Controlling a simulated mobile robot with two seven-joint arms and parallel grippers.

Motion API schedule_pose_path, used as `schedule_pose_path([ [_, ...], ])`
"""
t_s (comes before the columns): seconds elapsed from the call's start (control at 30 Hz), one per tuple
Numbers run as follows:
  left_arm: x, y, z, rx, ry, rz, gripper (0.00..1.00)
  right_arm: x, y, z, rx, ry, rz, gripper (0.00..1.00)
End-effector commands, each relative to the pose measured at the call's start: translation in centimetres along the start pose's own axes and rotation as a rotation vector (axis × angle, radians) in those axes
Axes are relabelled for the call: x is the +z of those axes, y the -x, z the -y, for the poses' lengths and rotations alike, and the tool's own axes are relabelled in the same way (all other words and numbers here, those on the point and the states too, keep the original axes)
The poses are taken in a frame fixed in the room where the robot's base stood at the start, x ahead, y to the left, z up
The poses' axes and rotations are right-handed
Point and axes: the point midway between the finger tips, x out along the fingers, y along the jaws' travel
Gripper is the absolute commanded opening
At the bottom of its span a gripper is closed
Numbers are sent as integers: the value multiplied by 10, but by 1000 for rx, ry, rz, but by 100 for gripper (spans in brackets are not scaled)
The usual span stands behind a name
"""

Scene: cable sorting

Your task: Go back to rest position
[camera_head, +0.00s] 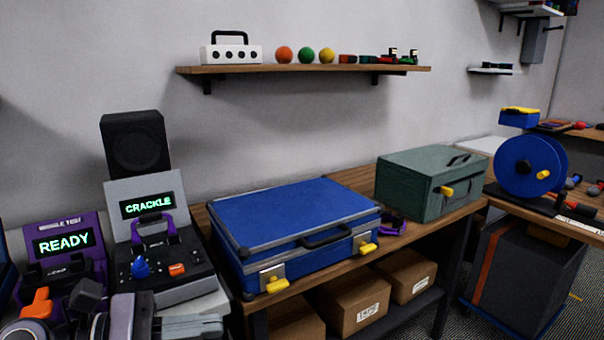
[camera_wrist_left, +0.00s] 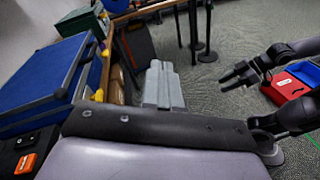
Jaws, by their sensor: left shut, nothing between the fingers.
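My left gripper (camera_head: 130,318) is at the bottom left of the head view, in front of the grey CRACKLE device (camera_head: 190,282). In the left wrist view its grey fingers (camera_wrist_left: 163,85) are together with nothing between them. They point away over the floor, to the right of the blue case (camera_wrist_left: 40,95). A dark gripper (camera_wrist_left: 240,76), which looks like my right one, shows at the right of the left wrist view over the floor.
The blue case (camera_head: 300,217) and a green box (camera_head: 410,185) stand on the wooden bench. A purple READY device (camera_head: 63,243) is close to the left gripper. A red case (camera_wrist_left: 292,82) is near the dark gripper. Open floor (camera_wrist_left: 210,105) lies between the arms.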

Motion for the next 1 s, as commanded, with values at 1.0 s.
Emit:
schedule_pose_path([
  [1.0, -229, 75, 197, -807, -2035, -1040, 0, -18, 29, -7, 25, 18, 15, 43],
])
